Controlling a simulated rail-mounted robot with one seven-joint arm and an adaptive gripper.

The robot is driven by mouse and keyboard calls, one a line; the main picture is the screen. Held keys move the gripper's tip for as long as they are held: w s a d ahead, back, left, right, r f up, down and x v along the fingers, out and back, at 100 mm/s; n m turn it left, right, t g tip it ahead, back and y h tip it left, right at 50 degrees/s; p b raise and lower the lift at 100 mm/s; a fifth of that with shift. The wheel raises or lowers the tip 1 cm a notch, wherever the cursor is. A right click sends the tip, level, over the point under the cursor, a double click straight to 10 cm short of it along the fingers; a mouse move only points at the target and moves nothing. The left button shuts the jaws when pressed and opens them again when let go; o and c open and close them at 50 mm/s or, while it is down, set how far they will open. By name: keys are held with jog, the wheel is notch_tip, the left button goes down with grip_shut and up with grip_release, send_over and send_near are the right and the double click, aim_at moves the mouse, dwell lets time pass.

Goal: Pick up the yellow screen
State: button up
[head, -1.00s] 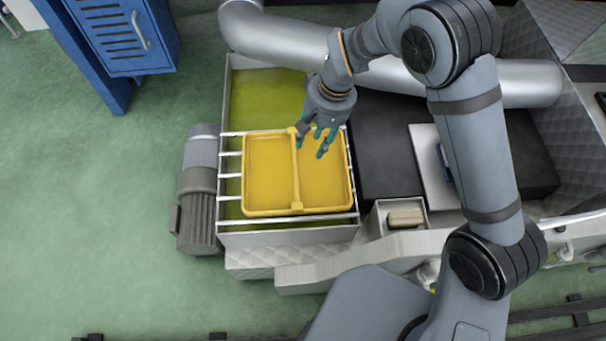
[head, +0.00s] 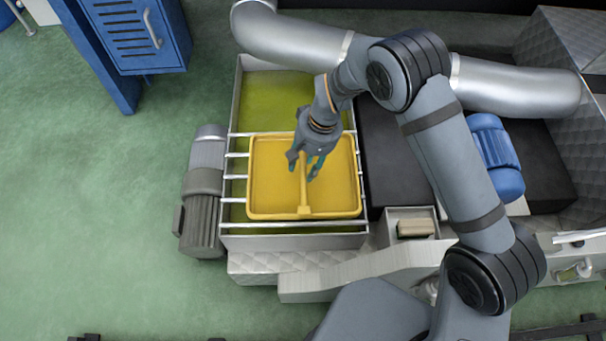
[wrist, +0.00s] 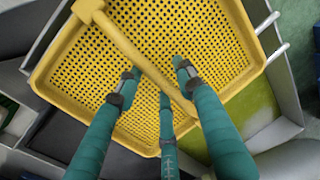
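The yellow screen (head: 275,190) is a shallow perforated tray with a raised rim and a central handle bar (head: 304,195). It rests level on metal rails over a vat of green-yellow liquid (head: 262,95). My gripper (head: 304,169) is over the middle of the screen, at the far part of the bar. In the wrist view its three teal fingers (wrist: 157,82) are spread, with the bar (wrist: 130,48) running between them. The fingers look apart from each other; whether any touches the bar or mesh (wrist: 190,35) I cannot tell.
A grey motor (head: 203,190) stands left of the vat. A small box with a tan block (head: 416,228) is to the right. A large metal pipe (head: 300,35) crosses behind. A blue cylinder (head: 495,155) lies right of my arm. Green floor at left is clear.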

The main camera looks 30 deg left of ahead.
jog(key=c, duration=0.3)
grip_shut()
jog(key=shift+a, duration=0.1)
dwell(0.4)
